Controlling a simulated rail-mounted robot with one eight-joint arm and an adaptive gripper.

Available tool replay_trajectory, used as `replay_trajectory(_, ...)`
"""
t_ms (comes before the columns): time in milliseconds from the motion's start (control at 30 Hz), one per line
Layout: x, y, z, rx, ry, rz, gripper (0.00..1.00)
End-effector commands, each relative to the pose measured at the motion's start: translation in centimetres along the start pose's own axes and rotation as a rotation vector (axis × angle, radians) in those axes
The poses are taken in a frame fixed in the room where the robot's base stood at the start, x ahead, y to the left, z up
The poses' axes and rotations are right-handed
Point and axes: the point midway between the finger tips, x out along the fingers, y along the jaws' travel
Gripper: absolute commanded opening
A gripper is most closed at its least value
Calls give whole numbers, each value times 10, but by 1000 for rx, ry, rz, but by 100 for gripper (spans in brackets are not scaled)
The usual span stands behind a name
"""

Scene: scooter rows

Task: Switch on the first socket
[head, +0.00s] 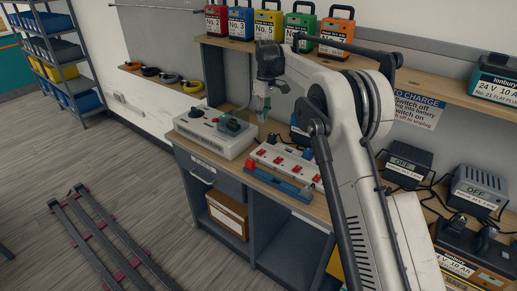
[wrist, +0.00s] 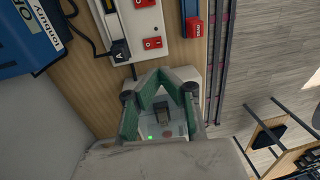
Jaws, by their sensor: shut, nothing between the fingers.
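A white socket strip (head: 286,160) with several red rocker switches lies on the bench, below and right of my gripper in the head view. Its near end also shows at the top of the wrist view (wrist: 134,30), with a red switch (wrist: 152,43) and a black plug marked A (wrist: 120,51) beside it. I cannot tell which way the switches are set. My gripper (head: 264,116) is shut and empty, above the bench near the grey box and apart from the strip. Its green-padded fingers come together in the wrist view (wrist: 163,77).
A grey box (head: 213,132) with a green and black control stands left of the strip. Chargers (head: 407,162) stand at the right. Coloured battery cases (head: 268,24) line the shelf above.

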Motion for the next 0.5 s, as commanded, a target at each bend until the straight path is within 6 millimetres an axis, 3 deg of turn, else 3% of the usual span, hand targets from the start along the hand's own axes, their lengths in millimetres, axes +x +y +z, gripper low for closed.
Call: replay_trajectory(500,9,0,-1,-2,-1,-1,0)
